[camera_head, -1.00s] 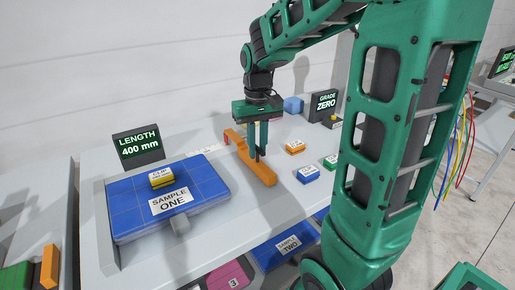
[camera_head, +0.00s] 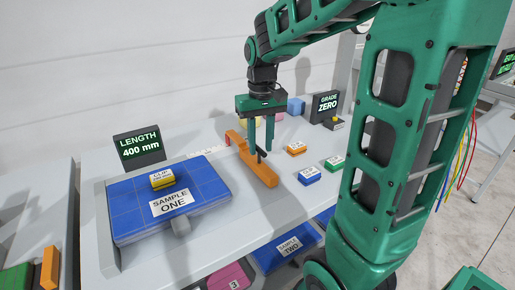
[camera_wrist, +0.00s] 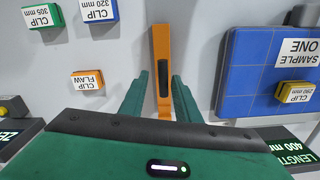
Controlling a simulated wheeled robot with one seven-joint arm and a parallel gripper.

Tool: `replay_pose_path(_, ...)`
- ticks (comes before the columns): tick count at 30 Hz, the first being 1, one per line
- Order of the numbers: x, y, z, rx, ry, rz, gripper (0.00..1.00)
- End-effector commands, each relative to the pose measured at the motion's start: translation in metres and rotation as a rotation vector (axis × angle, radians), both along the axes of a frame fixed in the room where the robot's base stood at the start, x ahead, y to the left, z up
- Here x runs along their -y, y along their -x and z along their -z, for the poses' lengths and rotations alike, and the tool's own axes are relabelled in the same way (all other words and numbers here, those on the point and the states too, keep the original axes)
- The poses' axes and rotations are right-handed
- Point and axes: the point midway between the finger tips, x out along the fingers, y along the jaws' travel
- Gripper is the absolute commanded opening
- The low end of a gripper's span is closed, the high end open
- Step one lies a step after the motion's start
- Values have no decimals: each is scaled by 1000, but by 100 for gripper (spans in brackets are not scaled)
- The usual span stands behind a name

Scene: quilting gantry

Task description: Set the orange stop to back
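The orange stop (camera_head: 262,172) is a long bar lying on the pale table, to the right of the blue Sample One board. It has a dark upright handle (camera_head: 261,156) on top. In the wrist view the stop (camera_wrist: 162,110) runs between my two fingers, with the dark handle (camera_wrist: 164,78) showing along it. My gripper (camera_head: 260,144) is open above the stop, its fingers apart and nothing held between them. I cannot tell exactly how far the fingertips are from the handle. A display (camera_head: 139,147) reads "LENGTH 400 mm".
The blue Sample One board (camera_head: 130,210) carries a yellow clip (camera_head: 163,180). Orange (camera_head: 296,149), blue (camera_head: 309,176) and green (camera_head: 334,163) clips lie right of the stop. A "GRADE ZERO" display (camera_head: 324,106) and a blue block (camera_head: 296,105) stand behind.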

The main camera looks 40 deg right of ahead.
Motion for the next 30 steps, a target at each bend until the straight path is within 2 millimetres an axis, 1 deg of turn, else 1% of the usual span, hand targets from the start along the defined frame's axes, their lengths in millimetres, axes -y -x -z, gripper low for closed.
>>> replay_pose_path(3, 0, -1, -23, 4, 1, 1, 30)
replay_pose_path(9, 1, -2, -59, 4, 1, 2, 30)
replay_pose_path(12, 1, -2, -74, 3, 1, 2, 30)
replay_pose_path(15, 1, -2, -84, 3, 1, 3, 30)
replay_pose_path(20, 0, -2, -90, 1, 1, 2, 30)
replay_pose_path(30, 0, -2, -90, 0, 1, 2, 30)
